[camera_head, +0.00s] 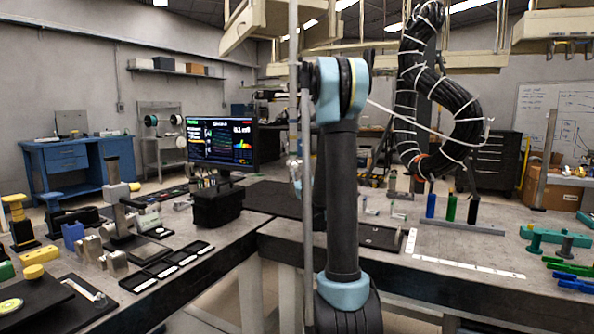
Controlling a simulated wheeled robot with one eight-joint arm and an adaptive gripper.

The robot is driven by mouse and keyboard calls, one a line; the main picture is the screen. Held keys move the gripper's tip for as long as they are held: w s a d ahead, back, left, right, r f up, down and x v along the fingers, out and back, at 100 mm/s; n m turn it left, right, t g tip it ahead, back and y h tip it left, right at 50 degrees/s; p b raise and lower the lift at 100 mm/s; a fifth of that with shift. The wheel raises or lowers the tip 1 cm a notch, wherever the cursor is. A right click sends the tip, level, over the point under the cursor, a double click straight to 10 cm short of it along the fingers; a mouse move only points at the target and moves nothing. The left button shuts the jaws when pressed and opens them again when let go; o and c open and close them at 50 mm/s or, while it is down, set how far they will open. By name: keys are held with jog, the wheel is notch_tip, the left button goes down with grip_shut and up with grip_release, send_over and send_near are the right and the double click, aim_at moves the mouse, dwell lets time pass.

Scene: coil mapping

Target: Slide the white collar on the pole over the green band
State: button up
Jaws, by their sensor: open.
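My arm (343,200) rises through the middle of the view, with light blue joints and a black link. I cannot make out my gripper; the arm's far end is not clearly seen.
A black corrugated hose with white ties (405,100) hangs at upper right. The left bench holds a monitor (219,143), a black bin (218,205) and several fixtures. The right bench (480,245) has white labels and green tools (572,275).

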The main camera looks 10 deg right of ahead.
aim_at(295, 168)
jog(key=shift+w+a+f+n+t+y, duration=0.15)
jog(key=shift+a+n+t+y, duration=0.1)
jog(key=shift+n+t+y, duration=0.2)
jog(key=shift+w+a+n+t+y, duration=0.2)
jog(key=shift+n+t+y, duration=0.15)
jog(key=shift+n, duration=0.2)
jog(key=shift+x, duration=3.6)
grip_shut()
jog(key=shift+a, duration=0.1)
